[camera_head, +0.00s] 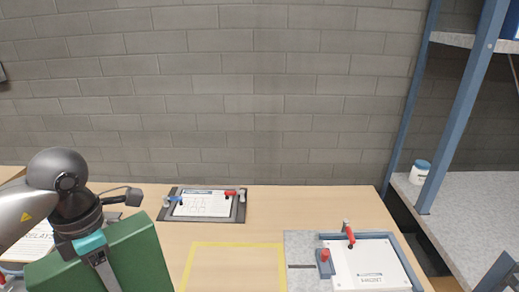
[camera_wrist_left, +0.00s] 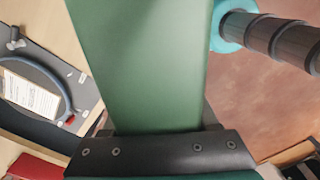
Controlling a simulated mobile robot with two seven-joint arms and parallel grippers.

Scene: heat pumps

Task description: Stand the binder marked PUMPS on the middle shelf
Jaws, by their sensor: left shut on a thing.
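A green binder (camera_head: 137,262) is at the lower left of the head view, in front of the table. It also fills the middle of the left wrist view (camera_wrist_left: 145,65). No PUMPS label can be read on the sides that show. My left gripper (camera_head: 98,257) is shut on the binder's near edge and holds it tilted. The blue-posted shelf rack stands at the right, with a speckled lower board (camera_head: 475,215) and a higher board (camera_head: 458,41). My right gripper is not in view.
A jar with a blue lid (camera_head: 419,172) stands on the lower shelf board by a post. On the wooden table are a clipboard-like tray (camera_head: 203,204), a yellow taped outline (camera_head: 237,244) and a white-panelled fixture (camera_head: 368,265). The taped area is empty.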

